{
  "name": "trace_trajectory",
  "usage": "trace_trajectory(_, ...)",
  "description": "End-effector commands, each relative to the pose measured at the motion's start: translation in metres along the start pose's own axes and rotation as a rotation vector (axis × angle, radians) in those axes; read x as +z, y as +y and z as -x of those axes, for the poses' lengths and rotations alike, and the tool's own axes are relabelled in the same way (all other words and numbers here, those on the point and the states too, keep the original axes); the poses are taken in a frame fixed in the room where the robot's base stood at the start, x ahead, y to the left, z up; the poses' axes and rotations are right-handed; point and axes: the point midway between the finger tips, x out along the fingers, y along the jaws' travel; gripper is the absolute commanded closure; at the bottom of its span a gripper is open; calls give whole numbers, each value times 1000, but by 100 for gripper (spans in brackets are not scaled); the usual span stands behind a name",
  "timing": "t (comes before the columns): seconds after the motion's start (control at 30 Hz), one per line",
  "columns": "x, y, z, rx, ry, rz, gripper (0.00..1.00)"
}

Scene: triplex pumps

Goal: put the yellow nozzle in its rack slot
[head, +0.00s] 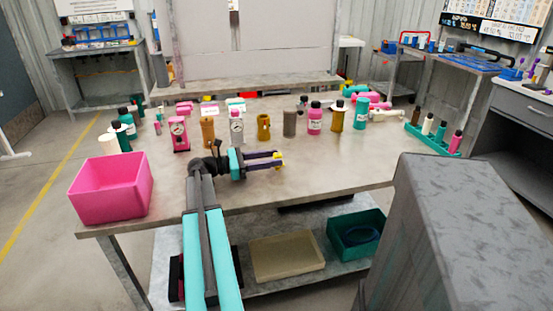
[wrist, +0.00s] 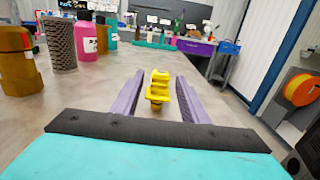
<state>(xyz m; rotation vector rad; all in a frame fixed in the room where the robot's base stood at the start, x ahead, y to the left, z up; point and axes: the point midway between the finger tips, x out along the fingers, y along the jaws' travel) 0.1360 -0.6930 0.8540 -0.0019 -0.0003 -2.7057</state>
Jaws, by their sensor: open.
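The yellow nozzle (wrist: 158,88) shows in the wrist view between my gripper's two purple fingers, with a gap visible on each side. In the head view the yellow nozzle (head: 279,159) is at the fingertips, over the middle of the workbench. My gripper (head: 272,160) is open and reaches to the right, low over the bench. The fingers also show in the wrist view (wrist: 160,92). A teal rack (head: 436,142) stands at the bench's right end, holding brown, white, teal and pink upright pieces. I cannot make out an empty slot in it.
A pink bin (head: 110,187) sits at the bench's left front corner. Several bottles and pump parts, including a pink bottle (head: 314,118) and a grey cylinder (head: 290,122), stand in a row behind my gripper. The bench surface (head: 350,165) right of my gripper is clear.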

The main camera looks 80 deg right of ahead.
Motion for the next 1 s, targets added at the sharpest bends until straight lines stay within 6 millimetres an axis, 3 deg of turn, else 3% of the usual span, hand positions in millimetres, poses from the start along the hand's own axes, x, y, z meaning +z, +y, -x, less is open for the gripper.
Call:
trace_trajectory(0.53, 0, 1, 83, 1, 1, 0, 60)
trace_trajectory(0.73, 0, 0, 96, 0, 0, 0, 60)
trace_trajectory(1.0, 0, 0, 97, 0, 0, 0, 60)
